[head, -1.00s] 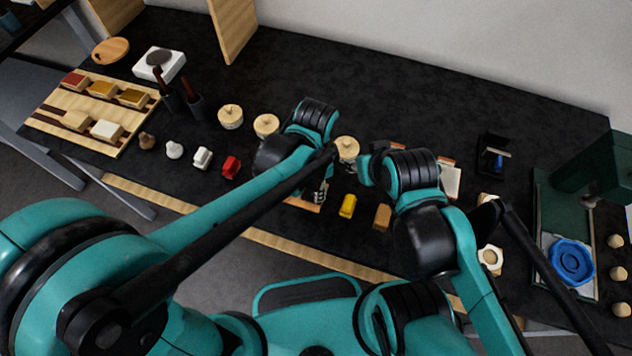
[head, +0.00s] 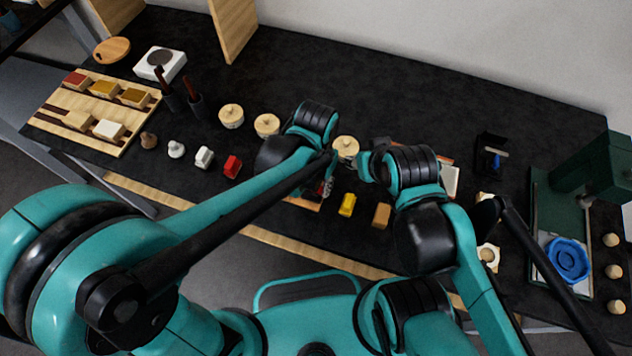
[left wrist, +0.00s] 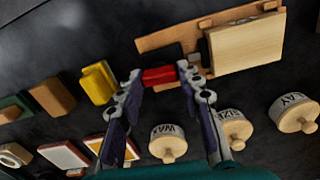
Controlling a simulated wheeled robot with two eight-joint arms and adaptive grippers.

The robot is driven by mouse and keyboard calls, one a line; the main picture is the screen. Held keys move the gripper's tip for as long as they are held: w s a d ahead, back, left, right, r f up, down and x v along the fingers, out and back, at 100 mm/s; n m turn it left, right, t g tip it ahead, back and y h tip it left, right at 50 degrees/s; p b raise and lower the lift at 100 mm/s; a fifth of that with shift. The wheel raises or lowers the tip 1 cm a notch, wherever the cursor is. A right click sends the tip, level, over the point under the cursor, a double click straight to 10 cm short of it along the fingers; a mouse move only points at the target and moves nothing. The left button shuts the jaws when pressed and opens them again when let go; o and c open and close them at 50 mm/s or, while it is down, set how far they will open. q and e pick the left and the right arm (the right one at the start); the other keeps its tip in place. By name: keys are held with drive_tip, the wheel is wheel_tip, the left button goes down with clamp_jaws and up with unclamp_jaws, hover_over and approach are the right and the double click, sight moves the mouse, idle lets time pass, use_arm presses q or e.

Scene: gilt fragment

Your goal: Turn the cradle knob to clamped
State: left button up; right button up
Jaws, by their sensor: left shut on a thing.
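The cradle (left wrist: 187,22) is a wooden base with a pale block (left wrist: 245,45) on it in the left wrist view. Its red knob (left wrist: 160,76) sits at the near-left end, between the fingertips of my left gripper (left wrist: 162,82), which is shut on it. In the head view the left gripper (head: 325,187) is over the cradle (head: 305,203), mostly hidden by my left arm. Which setting the knob points to cannot be read. My right gripper (head: 366,166) is beside a round lidded jar (head: 346,148); its finger opening is not clear.
Lidded jars (left wrist: 230,125) stand close to the left gripper. A yellow block (head: 347,204) and a brown block (head: 381,215) lie right of the cradle. A wooden tray (head: 52,122) with blocks is far left; a green press (head: 585,175) with a blue dish (head: 568,260) is right.

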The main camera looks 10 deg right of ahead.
sight(316, 186)
use_arm(q)
drive_tip(key=shift+n, duration=0.5)
drive_tip(key=o, duration=1.2)
drive_tip(key=shift+c, duration=0.2)
drive_tip(key=shift+r, duration=0.1)
wheel_tip(316, 186, up, 12)
